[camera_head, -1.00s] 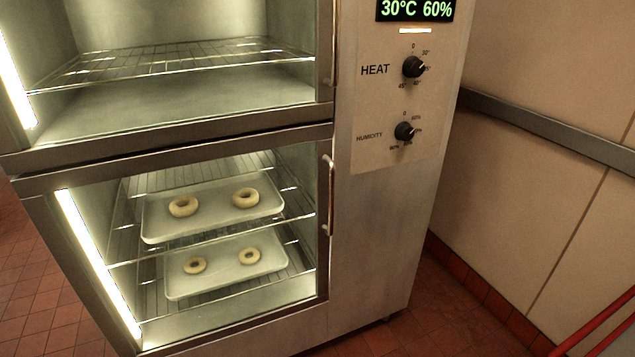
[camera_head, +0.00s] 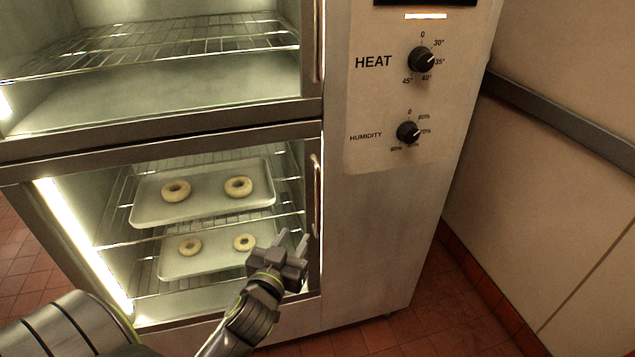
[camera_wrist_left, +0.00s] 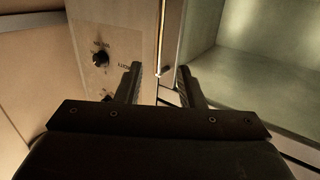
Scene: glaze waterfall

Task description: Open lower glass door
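The lower glass door (camera_head: 218,150) of the cabinet looks closed, its metal frame around a lit compartment. Its upright bar handle (camera_head: 316,195) is on the right side of the frame. My left gripper (camera_head: 293,238) is open and empty in front of the door's lower right, just left of the handle's lower end. In the left wrist view my gripper (camera_wrist_left: 158,72) has its fingers apart, with an upright bar (camera_wrist_left: 161,40) beyond and between them. I cannot tell whether that bar is the lower handle. My right gripper is not in view.
Trays (camera_head: 145,208) with ring-shaped dough sit on racks behind the door. The upper compartment (camera_head: 170,95) is above. The heat knob (camera_head: 421,60) and humidity knob (camera_head: 408,132) are on the right panel. A wall with a rail (camera_head: 560,118) stands at the right.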

